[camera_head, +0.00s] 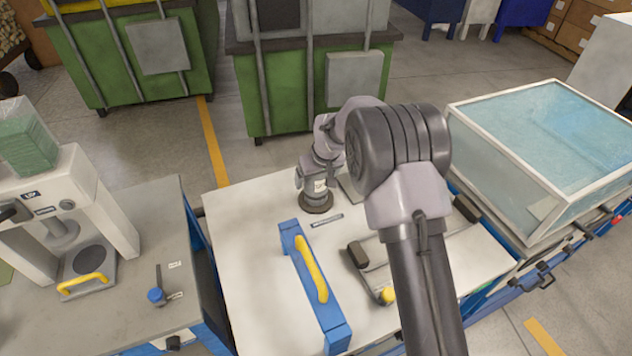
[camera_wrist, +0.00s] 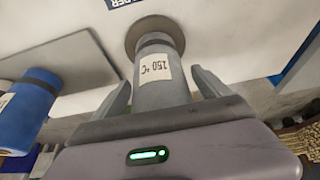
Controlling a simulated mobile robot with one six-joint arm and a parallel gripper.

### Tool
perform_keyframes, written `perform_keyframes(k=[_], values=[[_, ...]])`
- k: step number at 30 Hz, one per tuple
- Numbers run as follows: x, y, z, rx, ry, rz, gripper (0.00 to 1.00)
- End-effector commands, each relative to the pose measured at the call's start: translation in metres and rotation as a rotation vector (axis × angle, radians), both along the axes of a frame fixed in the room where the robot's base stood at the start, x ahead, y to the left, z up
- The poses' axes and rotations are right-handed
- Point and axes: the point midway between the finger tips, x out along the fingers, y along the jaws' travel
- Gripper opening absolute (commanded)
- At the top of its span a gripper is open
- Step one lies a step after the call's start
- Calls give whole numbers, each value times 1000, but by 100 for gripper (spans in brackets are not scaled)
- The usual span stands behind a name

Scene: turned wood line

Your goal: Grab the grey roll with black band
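A grey cylinder (camera_wrist: 160,55) with a white "150 °C" label stands on a round brown base in the wrist view. It also shows in the head view, where its lower part (camera_head: 317,198) rises from the table. My gripper (camera_wrist: 160,84) is open, with one finger on each side of the cylinder. A gap shows at both fingertips. In the head view, my gripper (camera_head: 312,183) is at the cylinder, and my arm hides part of the table behind it.
A blue bar with a yellow handle (camera_head: 318,280) stands on the white table (camera_head: 255,290). A glass-topped case (camera_head: 540,150) is at right. Green bins (camera_head: 250,95) stand behind.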

Motion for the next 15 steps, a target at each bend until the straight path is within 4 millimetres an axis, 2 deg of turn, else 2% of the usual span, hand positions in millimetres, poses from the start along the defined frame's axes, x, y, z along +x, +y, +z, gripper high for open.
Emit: perform_keyframes(k=[1, 10, 11, 15], values=[[0, 0, 0, 0, 0, 0, 76], [0, 0, 0, 0, 0, 0, 17], [0, 0, 1, 0, -1, 0, 13], [0, 0, 1, 0, -1, 0, 13]])
